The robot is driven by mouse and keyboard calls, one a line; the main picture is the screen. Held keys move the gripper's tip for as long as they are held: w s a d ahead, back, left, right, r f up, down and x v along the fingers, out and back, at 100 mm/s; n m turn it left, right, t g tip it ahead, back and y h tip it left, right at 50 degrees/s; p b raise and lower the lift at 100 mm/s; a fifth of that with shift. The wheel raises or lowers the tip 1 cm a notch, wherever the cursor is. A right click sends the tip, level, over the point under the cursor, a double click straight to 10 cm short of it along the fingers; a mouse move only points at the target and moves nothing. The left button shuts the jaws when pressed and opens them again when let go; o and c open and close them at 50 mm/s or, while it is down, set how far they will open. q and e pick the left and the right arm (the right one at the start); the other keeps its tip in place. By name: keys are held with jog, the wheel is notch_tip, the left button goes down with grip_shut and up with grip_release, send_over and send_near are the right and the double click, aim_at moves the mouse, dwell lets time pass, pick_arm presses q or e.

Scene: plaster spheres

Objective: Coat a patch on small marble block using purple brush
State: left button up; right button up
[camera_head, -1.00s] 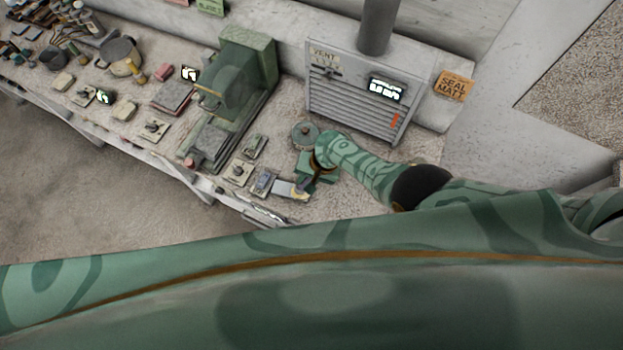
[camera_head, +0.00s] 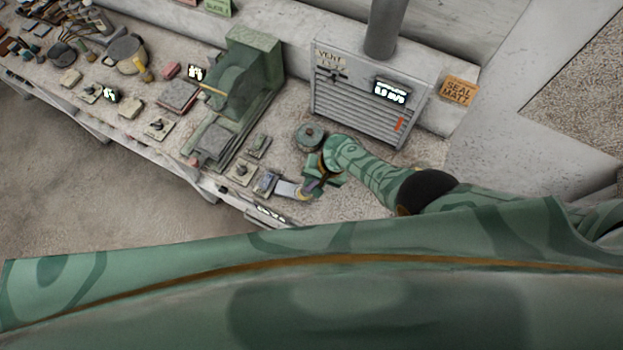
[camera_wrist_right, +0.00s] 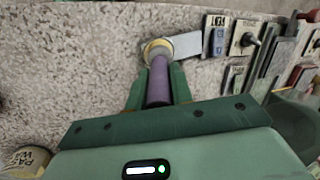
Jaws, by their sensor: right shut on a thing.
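My right gripper (camera_head: 318,182) is shut on the purple brush, over the front right part of the bench. In the right wrist view the brush's purple handle (camera_wrist_right: 158,82) stands between the two green fingers (camera_wrist_right: 157,90). Its pale yellowish head (camera_wrist_right: 157,48) points away from the palm. A plain pale grey block (camera_wrist_right: 190,45), likely the small marble block, lies at the brush head; it also shows in the head view (camera_head: 286,188). The head overlaps the block's near end; I cannot tell whether they touch. My left gripper is not in view.
Small sample plates (camera_head: 264,182) lie left of the block, close to the bench's front edge. A green machine (camera_head: 245,75) stands further left. A round grey lidded pot (camera_head: 309,137) is behind my gripper, before the vent box (camera_head: 355,100). Speckled bench top right of the gripper is clear.

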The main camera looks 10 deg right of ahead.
jog(key=shift+d+f, duration=0.1)
jog(key=shift+d, duration=0.05)
jog(key=shift+w+a+b, duration=0.25)
jog(key=shift+a+b, duration=0.1)
jog(key=shift+a, duration=0.3)
jog(key=shift+w+a+b, duration=0.2)
jog(key=shift+a+b, duration=0.15)
jog(key=shift+a, duration=0.25)
jog(key=shift+s+d+p, duration=0.2)
jog(key=shift+d+p, duration=0.35)
jog(key=shift+d, duration=0.05)
jog(key=shift+s+d, duration=0.3)
jog(key=shift+d, duration=0.25)
